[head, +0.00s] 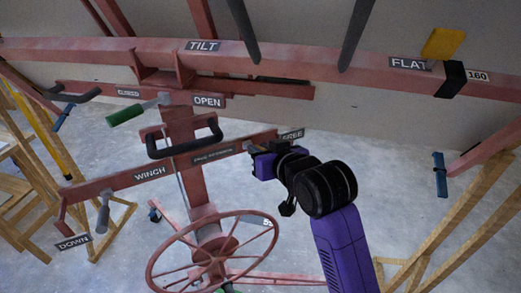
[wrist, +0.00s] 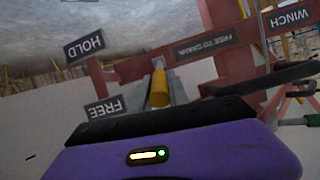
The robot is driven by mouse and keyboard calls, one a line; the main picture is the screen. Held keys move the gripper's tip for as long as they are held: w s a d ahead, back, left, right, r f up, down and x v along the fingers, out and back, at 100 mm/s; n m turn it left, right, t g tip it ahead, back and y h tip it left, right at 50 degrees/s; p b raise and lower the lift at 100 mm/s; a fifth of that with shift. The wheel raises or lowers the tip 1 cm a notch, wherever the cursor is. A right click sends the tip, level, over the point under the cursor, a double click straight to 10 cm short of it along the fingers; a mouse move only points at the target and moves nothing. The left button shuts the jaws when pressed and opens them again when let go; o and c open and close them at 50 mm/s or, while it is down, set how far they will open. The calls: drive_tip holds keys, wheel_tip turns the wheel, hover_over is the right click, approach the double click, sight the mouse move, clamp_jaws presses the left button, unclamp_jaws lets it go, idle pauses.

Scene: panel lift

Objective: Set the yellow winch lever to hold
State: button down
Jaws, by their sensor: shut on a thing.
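The yellow winch lever (wrist: 160,91) shows in the wrist view as a short yellow grip between the two grey fingers of my gripper (wrist: 161,78). The gripper is shut on it. The FREE label (wrist: 104,109) is left of the grip, with the HOLD label (wrist: 84,46) above it; the lettering is upside down. In the head view my gripper (head: 254,153) is at the right end of the winch bar (head: 126,178), beside the FREE label (head: 292,135). There my gripper hides the yellow lever, and the HOLD label is not visible.
A spoked red handwheel (head: 213,251) stands below the winch bar. A separate yellow flag-like piece (head: 443,43) is on the upper beam by FLAT.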

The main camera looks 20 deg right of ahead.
drive_tip(key=shift+f+b, duration=0.2)
drive_tip(key=shift+b, duration=0.1)
wheel_tip(320, 180, down, 8)
drive_tip(key=t+b, duration=0.9)
drive_tip(key=b, duration=1.8)
drive_tip(key=shift+t+y, duration=0.3)
drive_tip(key=shift+r+b, duration=0.15)
drive_tip(key=shift+b, duration=0.15)
drive_tip(key=c, duration=1.3)
unclamp_jaws()
drive_tip(key=shift+s, duration=0.15)
drive_tip(key=shift+b+v, duration=0.45)
drive_tip(key=shift+v, duration=3.35)
